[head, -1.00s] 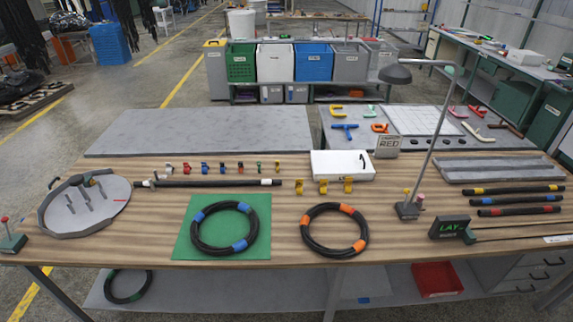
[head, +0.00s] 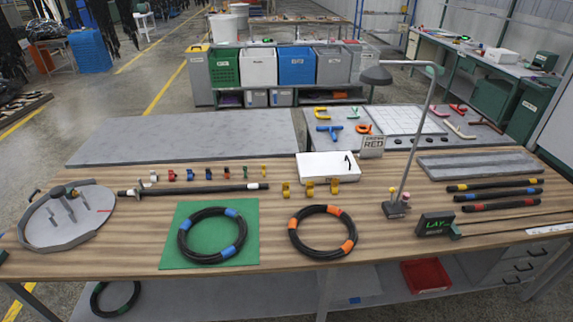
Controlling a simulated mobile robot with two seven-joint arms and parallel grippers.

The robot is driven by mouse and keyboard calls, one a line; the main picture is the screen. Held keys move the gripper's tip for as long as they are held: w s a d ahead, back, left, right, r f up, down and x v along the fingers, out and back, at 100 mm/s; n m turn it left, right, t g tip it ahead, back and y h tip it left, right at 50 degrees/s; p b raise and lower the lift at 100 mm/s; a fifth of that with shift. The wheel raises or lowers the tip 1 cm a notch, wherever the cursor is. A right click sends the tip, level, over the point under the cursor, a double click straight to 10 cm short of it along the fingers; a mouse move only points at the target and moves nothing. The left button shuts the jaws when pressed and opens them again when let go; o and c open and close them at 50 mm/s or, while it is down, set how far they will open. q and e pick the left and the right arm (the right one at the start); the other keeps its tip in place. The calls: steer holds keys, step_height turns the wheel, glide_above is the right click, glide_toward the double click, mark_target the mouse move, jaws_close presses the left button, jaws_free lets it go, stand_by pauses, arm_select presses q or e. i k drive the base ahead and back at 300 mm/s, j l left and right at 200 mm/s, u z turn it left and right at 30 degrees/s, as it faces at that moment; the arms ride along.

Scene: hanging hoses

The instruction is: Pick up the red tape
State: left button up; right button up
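A row of small coloured pieces stands on the wooden workbench (head: 130,232). A small red piece (head: 172,175) is near the row's left end. The pieces are too small to tell whether one is a roll of tape. Red tape also shows as a band on the lowest black hose (head: 500,205) of the stack at the right, below hoses with yellow and blue bands. Neither of my grippers is in the head view.
A hose coil with blue bands (head: 183,240) lies on a green mat (head: 170,258). An orange-banded coil (head: 296,240) lies to its right. Bare wood lies along the bench's front left.

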mark_target(171, 177)
steer(key=i+u, duration=0.1)
steer(key=i, duration=1.05)
steer(key=i+l+u, duration=0.1)
steer(key=i+u, duration=0.15)
steer(key=i, duration=0.3)
steer(key=i+l+u, duration=0.2)
steer(key=i, duration=0.35)
steer(key=i+l+u, duration=0.25)
steer(key=i, duration=0.3)
steer(key=i+l+u, duration=0.25)
steer(key=i, duration=0.25)
steer(key=i+l+u, duration=0.7)
steer(key=l+u, duration=0.2)
steer(key=l, duration=0.15)
